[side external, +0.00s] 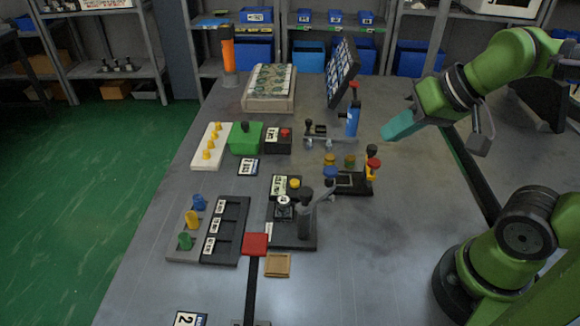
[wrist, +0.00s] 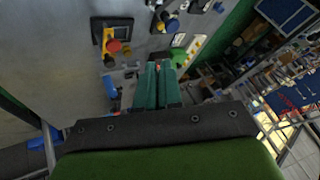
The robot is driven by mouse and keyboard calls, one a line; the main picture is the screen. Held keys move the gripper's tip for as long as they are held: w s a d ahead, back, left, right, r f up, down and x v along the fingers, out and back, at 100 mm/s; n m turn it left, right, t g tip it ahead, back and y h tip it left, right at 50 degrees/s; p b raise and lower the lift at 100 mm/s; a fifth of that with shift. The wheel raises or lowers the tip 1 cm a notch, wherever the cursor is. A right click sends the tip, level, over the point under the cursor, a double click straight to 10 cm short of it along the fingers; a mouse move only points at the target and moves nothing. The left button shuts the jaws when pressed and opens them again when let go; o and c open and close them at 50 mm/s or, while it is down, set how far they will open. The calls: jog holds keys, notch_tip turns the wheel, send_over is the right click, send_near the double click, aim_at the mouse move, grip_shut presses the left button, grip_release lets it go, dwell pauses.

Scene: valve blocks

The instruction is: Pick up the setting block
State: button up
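I cannot tell for certain which thing is the setting block. Candidates in the side external view are a small tan square block (side external: 277,265) lying on the near table and a red block (side external: 255,244) just above it, at the head of a dark strip. My gripper (side external: 387,135) hangs above the table at the right, well apart from both. Its teal fingers (wrist: 158,72) also show in the wrist view. They lie close together, look shut and hold nothing visible.
A black slotted tray (side external: 224,262) stands beside a grey plate with coloured valve handles (side external: 192,219). A black lever fixture (side external: 305,230), a green box (side external: 246,139) and a blue-handled upright (side external: 352,121) stand nearby. The table's right front is clear.

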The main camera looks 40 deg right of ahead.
jog(key=o, duration=1)
jog(key=n+g+h, duration=0.2)
jog(key=n+g, duration=0.4)
jog(key=g, duration=0.1)
send_over(284, 200)
jog(key=f, duration=1.6)
jog(key=shift+a, duration=0.3)
jog(key=shift+d+f, duration=0.15)
jog(key=shift+f, duration=1.15)
jog(key=shift+d+f, duration=0.15)
jog(key=shift+f, duration=1.15)
